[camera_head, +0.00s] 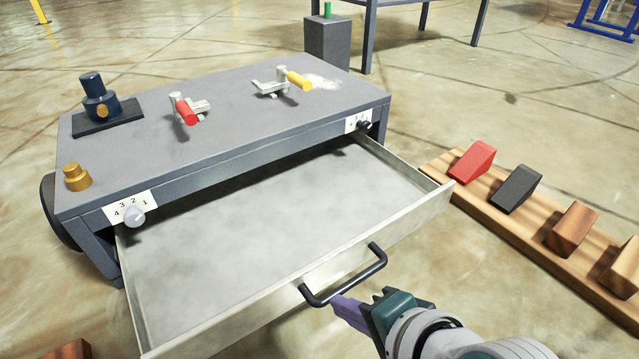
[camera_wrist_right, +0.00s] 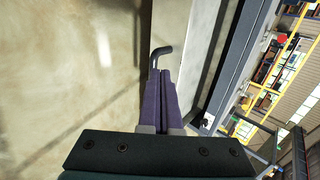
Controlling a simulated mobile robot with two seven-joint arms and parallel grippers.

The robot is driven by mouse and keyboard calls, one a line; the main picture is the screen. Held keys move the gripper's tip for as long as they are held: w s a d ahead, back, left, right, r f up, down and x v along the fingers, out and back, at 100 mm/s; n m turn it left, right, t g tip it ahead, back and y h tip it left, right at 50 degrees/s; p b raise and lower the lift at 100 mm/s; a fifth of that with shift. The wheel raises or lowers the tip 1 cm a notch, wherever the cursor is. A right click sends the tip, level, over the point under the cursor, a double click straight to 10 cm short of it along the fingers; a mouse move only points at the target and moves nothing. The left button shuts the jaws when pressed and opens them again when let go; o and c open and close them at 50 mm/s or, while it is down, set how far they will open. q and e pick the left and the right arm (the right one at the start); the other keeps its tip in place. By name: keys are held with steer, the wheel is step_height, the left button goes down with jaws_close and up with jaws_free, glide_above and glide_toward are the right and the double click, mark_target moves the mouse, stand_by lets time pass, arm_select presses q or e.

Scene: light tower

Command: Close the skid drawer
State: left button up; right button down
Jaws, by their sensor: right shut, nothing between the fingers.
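The skid drawer (camera_head: 250,240) is pulled well out of the grey skid (camera_head: 230,100) and looks empty inside. Its black bar handle (camera_head: 345,280) is on the front panel. My right gripper (camera_head: 340,303) has its purple fingers shut, with nothing between them, at the handle's near side. In the right wrist view the closed fingers (camera_wrist_right: 163,90) point toward the handle (camera_wrist_right: 160,54); I cannot tell whether they touch it. My left gripper is not in view.
The skid's top carries a red-handled clamp (camera_head: 186,110), a yellow-handled clamp (camera_head: 298,80), a dark blue fitting (camera_head: 97,100) and a brass knob (camera_head: 76,177). Numbered dials (camera_head: 133,216) flank the drawer. A wooden board (camera_head: 530,225) with several wedge blocks lies at the right. Concrete floor surrounds it.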

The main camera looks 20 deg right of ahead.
mark_target(309, 276)
steer(key=w+b, duration=0.1)
steer(key=w+a+f+b, duration=0.1)
steer(key=w, duration=0.1)
steer(key=w+f+b, duration=0.1)
steer(key=w+b, duration=0.1)
steer(key=shift+w+a, duration=0.2)
steer(key=shift+a, duration=0.15)
steer(key=shift+w+r, duration=0.15)
steer(key=shift+w, duration=0.05)
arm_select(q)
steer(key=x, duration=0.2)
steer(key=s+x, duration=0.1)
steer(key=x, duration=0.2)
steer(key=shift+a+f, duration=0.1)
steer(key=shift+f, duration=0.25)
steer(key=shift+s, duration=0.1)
